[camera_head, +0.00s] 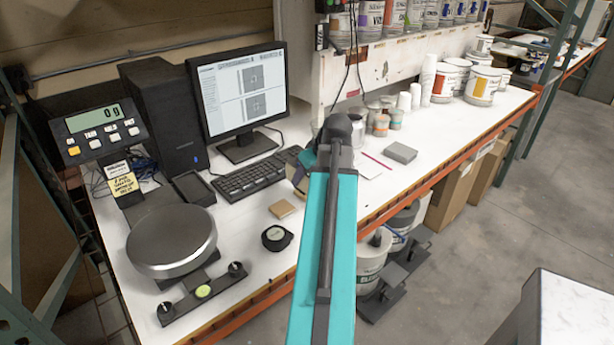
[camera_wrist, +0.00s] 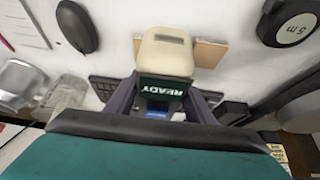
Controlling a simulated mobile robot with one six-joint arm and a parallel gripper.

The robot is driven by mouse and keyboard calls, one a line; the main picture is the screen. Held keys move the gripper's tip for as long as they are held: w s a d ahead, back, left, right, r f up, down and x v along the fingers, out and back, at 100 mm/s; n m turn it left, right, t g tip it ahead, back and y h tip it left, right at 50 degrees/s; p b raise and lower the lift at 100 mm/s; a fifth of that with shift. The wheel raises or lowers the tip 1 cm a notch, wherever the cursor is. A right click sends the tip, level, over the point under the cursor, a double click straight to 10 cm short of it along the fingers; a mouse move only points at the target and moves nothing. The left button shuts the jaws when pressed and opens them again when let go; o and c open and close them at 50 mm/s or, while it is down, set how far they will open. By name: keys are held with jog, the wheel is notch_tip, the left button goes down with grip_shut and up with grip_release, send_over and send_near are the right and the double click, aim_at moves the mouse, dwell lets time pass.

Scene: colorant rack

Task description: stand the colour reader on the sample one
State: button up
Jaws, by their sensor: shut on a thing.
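The colour reader (camera_wrist: 166,58) has a cream end and a dark face with an upside-down READY display. My gripper (camera_wrist: 160,101) is shut on it, one dark finger on each side. In the head view my arm hides most of the gripper and reader. A flat tan sample tile (camera_head: 282,208) lies on the white bench in front of the keyboard. In the wrist view the tile (camera_wrist: 210,53) shows behind the reader's cream end, partly covered by it. In the head view the reader is apart from the tile, up and to its right.
A black tape measure (camera_head: 277,238) lies just right of the scale (camera_head: 172,241). The keyboard (camera_head: 256,174) and monitor (camera_head: 243,89) stand behind the tile. A mouse (camera_wrist: 76,27) shows in the wrist view. A grey box (camera_head: 400,152) and paint cans stand to the right.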

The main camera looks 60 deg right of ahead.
jog(key=shift+w+d+f+p, duration=0.15)
jog(key=shift+w+d, duration=0.25)
jog(key=shift+d, duration=0.4)
jog(key=shift+w+d+p, duration=0.25)
jog(key=shift+w+d, duration=0.15)
jog(key=shift+d, duration=0.4)
jog(key=shift+f, duration=0.15)
jog(key=shift+f+p, duration=0.8)
jog(key=shift+f, duration=0.8)
jog(key=shift+f, duration=0.1)
jog(key=o, duration=1.6)
jog(key=shift+a, duration=0.1)
jog(key=shift+b+v, duration=1.4)
jog(key=shift+v, duration=4.7)
